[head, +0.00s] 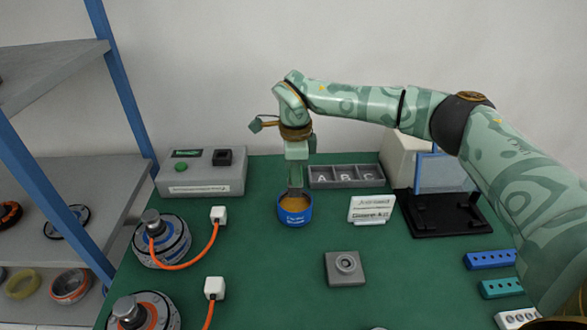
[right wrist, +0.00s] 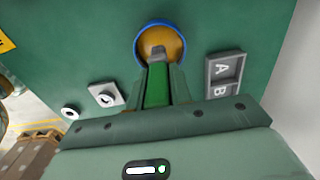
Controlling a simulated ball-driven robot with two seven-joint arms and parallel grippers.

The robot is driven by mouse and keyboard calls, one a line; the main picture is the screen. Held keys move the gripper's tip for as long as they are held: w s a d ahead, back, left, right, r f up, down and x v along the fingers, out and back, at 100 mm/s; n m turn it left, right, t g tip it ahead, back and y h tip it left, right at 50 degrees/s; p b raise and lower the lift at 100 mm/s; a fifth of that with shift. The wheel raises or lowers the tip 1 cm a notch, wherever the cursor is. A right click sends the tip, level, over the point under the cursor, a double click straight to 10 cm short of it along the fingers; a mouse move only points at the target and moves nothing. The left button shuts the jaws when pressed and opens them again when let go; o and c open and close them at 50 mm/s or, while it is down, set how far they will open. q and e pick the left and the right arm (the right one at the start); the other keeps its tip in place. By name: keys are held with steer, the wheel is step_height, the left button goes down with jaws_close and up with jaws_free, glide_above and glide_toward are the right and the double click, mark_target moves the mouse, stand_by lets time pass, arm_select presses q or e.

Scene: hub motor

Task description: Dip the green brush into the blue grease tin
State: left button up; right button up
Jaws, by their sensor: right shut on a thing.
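The blue grease tin (head: 295,215) stands on the green bench top in the middle, with tan grease inside its rim. It also shows in the right wrist view (right wrist: 181,31). My right gripper (head: 296,182) points down from above, just over the tin. It is shut on the green brush (right wrist: 157,86), whose handle lies between the fingers. The brush's grey tip overlaps the grease in the wrist view and is at the tin's mouth in the head view. I cannot tell how deep the tip is. My left gripper is not in view.
A grey tray marked with letters (head: 346,184) and a white label card (head: 371,209) stand right of the tin. A grey box (head: 203,174) is behind left. Hub motors with orange cables (head: 162,240) are at left. A grey block (head: 345,269) sits in front.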

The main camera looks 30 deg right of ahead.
mark_target(295, 195)
steer(key=shift+f, duration=0.65)
steer(key=shift+r, duration=0.15)
steer(key=shift+f+b, duration=0.8)
steer(key=shift+f, duration=1.85)
steer(key=shift+r, duration=0.1)
step_height(295, 195, up, 8)
steer(key=p, duration=0.6)
steer(key=shift+r, duration=0.25)
steer(key=shift+f, duration=0.1)
